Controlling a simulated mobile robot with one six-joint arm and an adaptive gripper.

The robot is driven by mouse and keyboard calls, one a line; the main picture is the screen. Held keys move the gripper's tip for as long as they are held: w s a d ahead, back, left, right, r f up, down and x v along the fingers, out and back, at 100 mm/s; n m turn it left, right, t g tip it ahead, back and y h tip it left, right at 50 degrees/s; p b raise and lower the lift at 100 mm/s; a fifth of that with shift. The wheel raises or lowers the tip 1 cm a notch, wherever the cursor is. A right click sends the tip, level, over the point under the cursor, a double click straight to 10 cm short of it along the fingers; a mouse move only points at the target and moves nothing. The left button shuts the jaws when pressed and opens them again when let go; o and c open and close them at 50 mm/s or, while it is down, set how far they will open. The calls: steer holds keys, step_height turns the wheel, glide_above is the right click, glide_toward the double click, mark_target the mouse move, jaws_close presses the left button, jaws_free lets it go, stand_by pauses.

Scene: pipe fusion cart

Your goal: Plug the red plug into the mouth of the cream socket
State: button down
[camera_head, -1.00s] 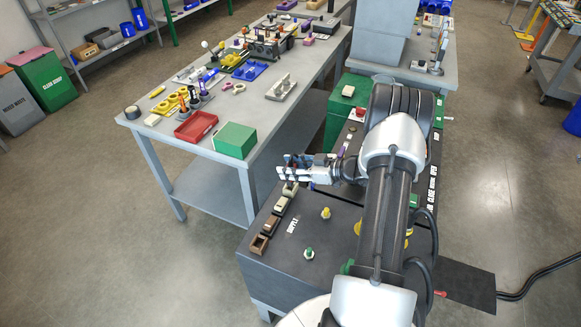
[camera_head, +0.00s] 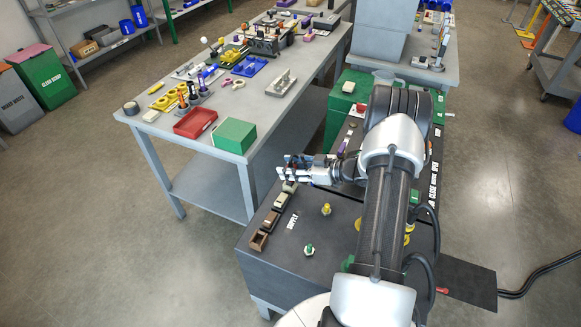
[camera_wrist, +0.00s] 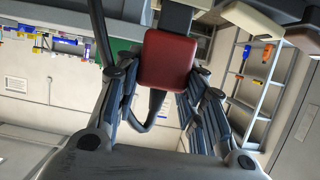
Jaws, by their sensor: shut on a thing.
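The red plug (camera_wrist: 167,60) is a red block with rounded corners, held between the two fingers of my gripper (camera_wrist: 163,88) in the wrist view. In the head view my gripper (camera_head: 290,172) is above the far end of a row of sockets on the dark cart; the plug is not clear there. A cream socket (camera_head: 281,200) with a dark mouth stands in that row, just nearer than the gripper. Cream blocks (camera_wrist: 254,21) show at the upper right of the wrist view, apart from the plug; I cannot tell which one is the socket.
A brown open socket (camera_head: 259,241) stands at the near end of the row. A yellow knob (camera_head: 326,209) and a green knob (camera_head: 309,249) rise from the cart top. Across a gap is a grey table (camera_head: 240,110) with a red tray (camera_head: 195,123) and green box (camera_head: 235,135).

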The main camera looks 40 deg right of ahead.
steer(key=shift+f+b, duration=0.55)
steer(key=shift+f, duration=0.35)
steer(key=c, duration=0.9)
jaws_free()
steer(key=shift+c, duration=0.2)
steer(key=v, duration=1.2)
steer(key=shift+w+r, duration=0.1)
